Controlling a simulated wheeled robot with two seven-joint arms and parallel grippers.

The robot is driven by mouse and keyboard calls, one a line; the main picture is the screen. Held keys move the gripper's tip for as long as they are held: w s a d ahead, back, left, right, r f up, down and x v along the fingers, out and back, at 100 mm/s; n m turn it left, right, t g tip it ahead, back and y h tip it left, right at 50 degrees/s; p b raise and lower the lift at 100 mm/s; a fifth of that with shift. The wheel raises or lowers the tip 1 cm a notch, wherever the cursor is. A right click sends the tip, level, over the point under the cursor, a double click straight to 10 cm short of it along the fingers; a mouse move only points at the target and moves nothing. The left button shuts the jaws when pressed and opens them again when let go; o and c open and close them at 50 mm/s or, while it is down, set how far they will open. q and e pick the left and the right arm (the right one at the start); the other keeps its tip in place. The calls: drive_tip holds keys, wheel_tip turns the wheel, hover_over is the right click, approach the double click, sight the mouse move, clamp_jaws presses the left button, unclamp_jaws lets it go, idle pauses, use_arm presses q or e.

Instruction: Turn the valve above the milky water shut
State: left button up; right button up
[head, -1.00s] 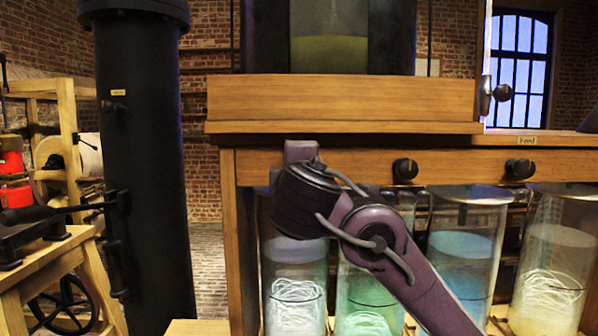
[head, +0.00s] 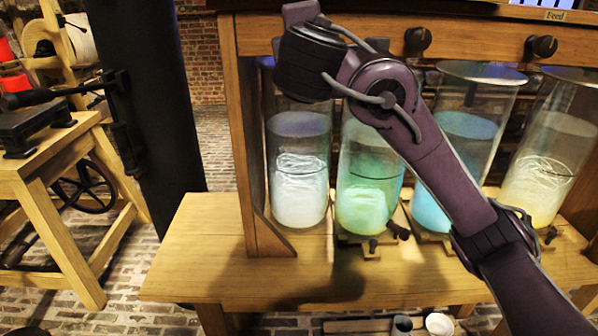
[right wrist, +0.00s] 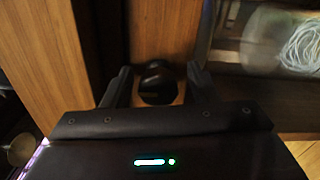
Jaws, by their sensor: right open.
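The jar of milky white water (head: 300,185) stands leftmost in the row under the wooden rail in the head view. My right arm crosses in front of the rail there and hides the part above this jar; its fingers are hidden in that view. In the right wrist view my right gripper (right wrist: 158,84) is open, with a dark knob (right wrist: 154,76) between its two fingers against the wood. I cannot tell if the fingers touch the knob. A jar with white swirls (right wrist: 303,45) shows at the right of that view. My left gripper is not in view.
Jars of green (head: 366,190), blue (head: 465,150) and pale yellow (head: 540,175) water stand to the right. Two dark valve knobs (head: 418,40) and (head: 541,46) show on the rail. A black column (head: 155,130) and a wooden stand (head: 50,200) are at left. The bench front (head: 200,265) is clear.

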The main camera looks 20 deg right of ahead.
drive_tip(key=n+p, duration=0.3)
drive_tip(key=n, duration=0.2)
drive_tip(key=n+p, duration=0.4)
drive_tip(key=n, duration=0.1)
drive_tip(key=r+n+p, duration=0.1)
drive_tip(key=n+p, duration=0.3)
drive_tip(key=shift+a+r+n, duration=0.1)
drive_tip(key=shift+a+n, duration=0.05)
drive_tip(key=shift+n, duration=0.25)
drive_tip(key=shift+n+p, duration=0.4)
drive_tip(key=shift+p, duration=0.05)
drive_tip(key=shift+a+f+n, duration=0.1)
drive_tip(key=shift+f+n, duration=0.1)
drive_tip(key=shift+n, duration=0.2)
drive_tip(key=shift+s+a+f+p, duration=0.2)
drive_tip(key=shift+s+p, duration=0.15)
drive_tip(key=shift+s, duration=0.1)
drive_tip(key=p+v, duration=0.3)
drive_tip(key=v, duration=0.4)
drive_tip(key=w+f+m+g+y, duration=0.2)
drive_tip(key=f+m+g, duration=0.2)
drive_tip(key=f, duration=1.1)
drive_tip(key=w+f+m+g+y, duration=0.2)
drive_tip(key=f+m+g, duration=0.3)
drive_tip(key=f+m, duration=0.4)
drive_tip(key=shift+d+f+y+p, duration=0.35)
drive_tip(key=shift+f+y+p, duration=0.05)
drive_tip(key=shift+f, duration=3)
